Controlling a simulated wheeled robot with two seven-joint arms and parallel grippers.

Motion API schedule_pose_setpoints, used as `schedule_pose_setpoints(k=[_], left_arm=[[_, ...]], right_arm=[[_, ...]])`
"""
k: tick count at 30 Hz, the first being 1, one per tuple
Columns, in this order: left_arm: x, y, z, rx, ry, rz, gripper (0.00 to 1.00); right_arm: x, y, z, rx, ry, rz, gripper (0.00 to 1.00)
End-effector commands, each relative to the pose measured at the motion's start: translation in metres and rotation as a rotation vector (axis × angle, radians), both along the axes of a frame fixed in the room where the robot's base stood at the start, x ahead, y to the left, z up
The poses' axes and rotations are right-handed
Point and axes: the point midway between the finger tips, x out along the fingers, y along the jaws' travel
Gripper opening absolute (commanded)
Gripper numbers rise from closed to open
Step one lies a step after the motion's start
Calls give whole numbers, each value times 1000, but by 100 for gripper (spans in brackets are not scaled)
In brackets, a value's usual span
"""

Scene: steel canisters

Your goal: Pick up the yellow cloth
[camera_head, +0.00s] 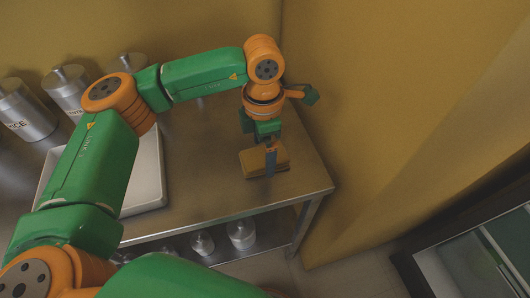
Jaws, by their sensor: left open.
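The yellow cloth (252,163) lies as a folded, flat block on the steel table (215,195), near its right end. My left arm reaches in from the left and bends down over it. My left gripper (270,160) points down at the cloth, with a finger in front of it hiding part of its middle. The gripper is open. I cannot tell whether a finger touches the cloth. My right gripper is not in view.
Steel canisters (25,112) stand along the back wall at the left. A white tray (150,175) lies on the table, partly behind my arm. Smaller canisters (241,234) stand on the shelf below. A yellow wall (390,110) rises close to the table's right end.

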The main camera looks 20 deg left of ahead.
Motion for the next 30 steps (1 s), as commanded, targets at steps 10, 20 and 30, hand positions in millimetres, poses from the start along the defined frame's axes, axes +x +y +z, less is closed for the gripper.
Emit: schedule_pose_setpoints(k=[10, 20, 30], left_arm=[[0, 0, -16, -1, 0, 1, 95], [0, 0, -15, -1, 0, 1, 28], [1, -1, 6, -3, -5, 1, 28]], right_arm=[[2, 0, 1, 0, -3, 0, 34], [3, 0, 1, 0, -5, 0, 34], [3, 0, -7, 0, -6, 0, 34]])
